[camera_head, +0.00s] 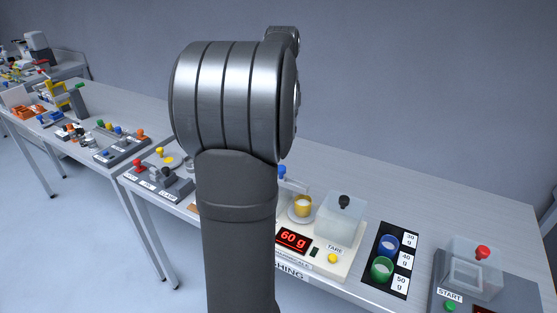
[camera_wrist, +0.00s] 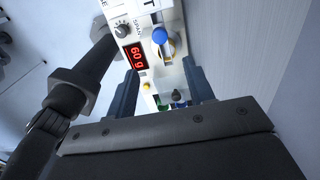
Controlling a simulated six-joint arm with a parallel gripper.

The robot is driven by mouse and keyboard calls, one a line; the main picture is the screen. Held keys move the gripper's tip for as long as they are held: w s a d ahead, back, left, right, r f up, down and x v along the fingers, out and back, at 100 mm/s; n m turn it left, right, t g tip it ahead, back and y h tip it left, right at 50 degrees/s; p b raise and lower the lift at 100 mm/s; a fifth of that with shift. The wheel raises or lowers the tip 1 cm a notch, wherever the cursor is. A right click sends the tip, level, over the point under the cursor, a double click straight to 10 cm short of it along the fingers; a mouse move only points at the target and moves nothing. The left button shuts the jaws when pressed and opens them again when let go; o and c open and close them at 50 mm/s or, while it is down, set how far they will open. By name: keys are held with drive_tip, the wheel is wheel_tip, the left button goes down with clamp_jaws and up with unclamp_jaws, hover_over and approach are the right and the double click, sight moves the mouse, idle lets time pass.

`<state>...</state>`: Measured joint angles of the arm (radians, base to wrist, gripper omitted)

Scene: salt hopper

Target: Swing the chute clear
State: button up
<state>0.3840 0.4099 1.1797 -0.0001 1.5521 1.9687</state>
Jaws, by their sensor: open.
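The chute is hard to make out; a blue knob (camera_head: 282,171) beside my arm in the head view may be its handle. In the wrist view the blue knob (camera_wrist: 160,36) stands close to a yellow cup, partly over it. The yellow cup (camera_head: 303,208) sits on a round pan of the white scale unit (camera_head: 345,262), whose red display (camera_head: 293,239) reads 60 g. My gripper (camera_wrist: 162,88) is open and empty in the wrist view, its two dark fingers apart, with the blue knob beyond them. My arm hides the hopper area and the gripper in the head view.
A clear box with a black knob (camera_head: 343,215) stands right of the cup. Blue (camera_head: 389,245) and green (camera_head: 382,268) cups sit in a black rack. A START unit (camera_head: 485,285) is at far right. Levers (camera_head: 160,178) stand left of my arm. The table's back right is bare.

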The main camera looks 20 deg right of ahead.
wheel_tip(320, 180, down, 12)
idle(0.4)
drive_tip(key=shift+c, duration=0.2)
clamp_jaws()
